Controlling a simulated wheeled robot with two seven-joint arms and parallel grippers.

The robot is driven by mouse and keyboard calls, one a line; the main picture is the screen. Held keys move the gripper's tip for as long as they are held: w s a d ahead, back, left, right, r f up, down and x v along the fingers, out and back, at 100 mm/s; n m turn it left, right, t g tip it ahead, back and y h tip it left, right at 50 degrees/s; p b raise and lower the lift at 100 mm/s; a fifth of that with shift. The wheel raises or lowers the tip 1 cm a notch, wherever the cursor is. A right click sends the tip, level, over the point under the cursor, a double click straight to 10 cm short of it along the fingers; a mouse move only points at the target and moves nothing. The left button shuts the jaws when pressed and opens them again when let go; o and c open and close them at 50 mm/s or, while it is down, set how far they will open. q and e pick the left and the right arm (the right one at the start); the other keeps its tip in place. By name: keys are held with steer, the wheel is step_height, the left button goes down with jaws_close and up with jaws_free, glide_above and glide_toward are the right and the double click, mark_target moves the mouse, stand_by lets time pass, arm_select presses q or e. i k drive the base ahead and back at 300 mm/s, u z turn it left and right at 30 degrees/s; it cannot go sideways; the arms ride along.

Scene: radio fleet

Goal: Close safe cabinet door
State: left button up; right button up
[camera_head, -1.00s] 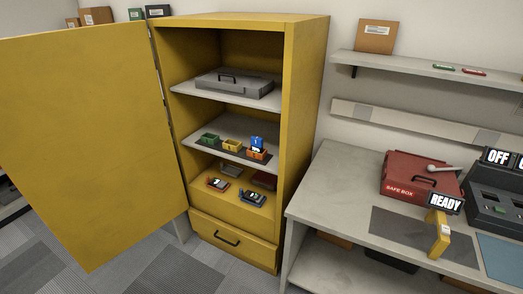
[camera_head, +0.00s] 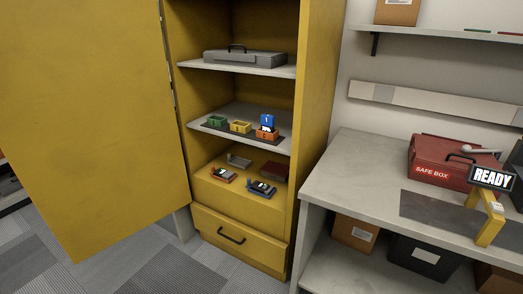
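The yellow safe cabinet (camera_head: 318,105) stands in the middle of the view. Its yellow door (camera_head: 85,130) is hinged on the cabinet's left side and stands wide open, swung out to the left. Inside, a grey case (camera_head: 245,58) lies on the upper shelf. Green, yellow and orange small bins and a blue item (camera_head: 267,121) sit on the middle shelf. Several small devices (camera_head: 262,188) lie on the bottom level, above a closed drawer (camera_head: 232,239) with a black handle. Neither of my grippers is in view.
A grey workbench (camera_head: 345,175) stands to the right of the cabinet, with a red safe box (camera_head: 432,172) and a yellow stand with a READY sign (camera_head: 492,180). Boxes sit under it. Grey carpet floor (camera_head: 180,268) is clear before the cabinet.

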mark_target(89, 130)
steer(key=u, duration=2.15)
steer(key=i, duration=1.15)
steer(key=z, duration=2)
